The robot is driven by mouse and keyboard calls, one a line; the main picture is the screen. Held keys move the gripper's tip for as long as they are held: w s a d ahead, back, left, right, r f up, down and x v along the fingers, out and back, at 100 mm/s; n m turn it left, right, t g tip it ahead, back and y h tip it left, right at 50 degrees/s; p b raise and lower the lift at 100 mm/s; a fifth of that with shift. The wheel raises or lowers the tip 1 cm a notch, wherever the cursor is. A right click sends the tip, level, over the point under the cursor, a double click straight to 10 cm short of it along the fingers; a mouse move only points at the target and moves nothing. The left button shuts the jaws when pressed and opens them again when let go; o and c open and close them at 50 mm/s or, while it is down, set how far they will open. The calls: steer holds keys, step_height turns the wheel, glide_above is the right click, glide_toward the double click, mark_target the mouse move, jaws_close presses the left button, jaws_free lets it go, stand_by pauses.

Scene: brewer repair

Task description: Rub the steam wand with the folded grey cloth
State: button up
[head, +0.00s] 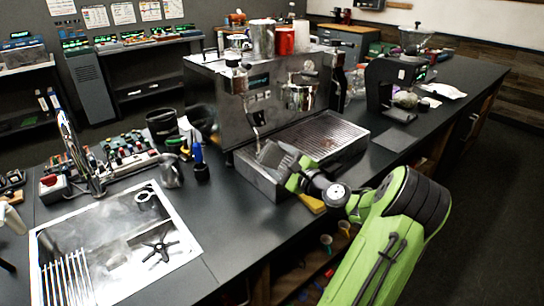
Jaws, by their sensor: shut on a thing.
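The steam wand (257,136) is a thin metal tube hanging at the front left of the steel espresso machine (230,88). My gripper (284,160) is at the machine's front, above the drip tray, shut on the folded grey cloth (270,153). The cloth is at the lower end of the wand; I cannot tell whether the two touch. The gripper's fingers are small in view and partly hidden by my green wrist.
The drip tray (330,135) extends right of the cloth. A steel pitcher (171,171) stands to the left, near a sink (190,232). A black grinder (390,85) stands to the right.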

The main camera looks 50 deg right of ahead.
steer(key=shift+s+a, duration=0.1)
steer(key=shift+s, duration=0.4)
steer(key=shift+v, duration=1.55)
